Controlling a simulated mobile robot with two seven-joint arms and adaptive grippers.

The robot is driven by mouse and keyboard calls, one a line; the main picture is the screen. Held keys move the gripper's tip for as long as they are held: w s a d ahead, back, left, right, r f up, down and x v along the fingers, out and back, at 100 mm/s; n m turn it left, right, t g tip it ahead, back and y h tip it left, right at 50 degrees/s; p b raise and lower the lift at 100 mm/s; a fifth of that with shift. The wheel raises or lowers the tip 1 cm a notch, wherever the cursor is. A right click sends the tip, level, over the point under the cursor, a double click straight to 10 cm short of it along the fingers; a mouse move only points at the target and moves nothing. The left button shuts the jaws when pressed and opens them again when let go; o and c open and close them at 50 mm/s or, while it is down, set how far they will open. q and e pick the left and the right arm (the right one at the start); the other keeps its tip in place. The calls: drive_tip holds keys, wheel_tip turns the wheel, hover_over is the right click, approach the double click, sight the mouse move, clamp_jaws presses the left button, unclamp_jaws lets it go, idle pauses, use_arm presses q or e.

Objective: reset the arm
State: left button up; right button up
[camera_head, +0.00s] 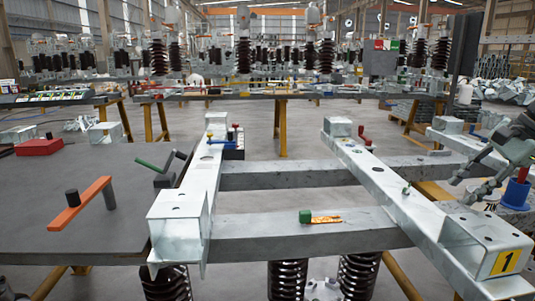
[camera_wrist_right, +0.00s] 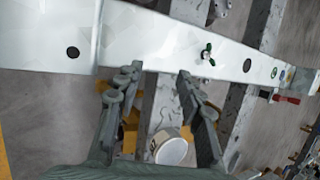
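My right gripper (camera_head: 462,190) reaches in from the right edge in the head view, above the right end of the metal frame (camera_head: 386,187). In the right wrist view its two fingers stand well apart with nothing between the tips (camera_wrist_right: 156,76). The frame's pale beam, with a small green-tipped fitting (camera_wrist_right: 207,54), lies beyond the fingertips there. A round white-topped can (camera_wrist_right: 170,150) shows lower down between the fingers. My left gripper is not in view.
A grey table (camera_head: 70,215) at left bears an orange-handled tool (camera_head: 82,205) and a red box (camera_head: 39,147). A blue cup (camera_head: 515,193) with a red handle stands close by my right gripper.

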drive_tip(key=s+d+f+m+t+h+p, duration=0.1)
drive_tip(key=s+d+f+m+t+h, duration=0.15)
drive_tip(key=d+f+m+t, duration=0.6)
drive_tip(key=s+d+f+m+t+h+p, duration=0.1)
drive_tip(key=s+d+f+m+t, duration=0.2)
drive_tip(key=f+m, duration=1.05)
drive_tip(key=s+f+m+g+h, duration=0.35)
drive_tip(key=s+f+m, duration=0.2)
drive_tip(key=m, duration=0.75)
drive_tip(key=s+a+f+m+g+h+p, duration=0.15)
drive_tip(key=s+a+f+m+g, duration=0.25)
drive_tip(key=s+a+f+m, duration=0.7)
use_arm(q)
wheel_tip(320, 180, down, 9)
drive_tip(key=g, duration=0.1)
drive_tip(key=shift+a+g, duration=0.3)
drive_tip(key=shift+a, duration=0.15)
use_arm(e)
drive_tip(key=s+a+f+m+g+y, duration=0.1)
drive_tip(key=s+a+f+m+g, duration=0.1)
drive_tip(key=a, duration=0.6)
drive_tip(key=s+a+f+m+g+y, duration=0.2)
drive_tip(key=s+a+m, duration=0.3)
drive_tip(key=a, duration=0.4)
drive_tip(key=shift+s+a+m+g, duration=0.25)
drive_tip(key=shift+s+m+g, duration=0.05)
drive_tip(key=shift+s+g, duration=0.2)
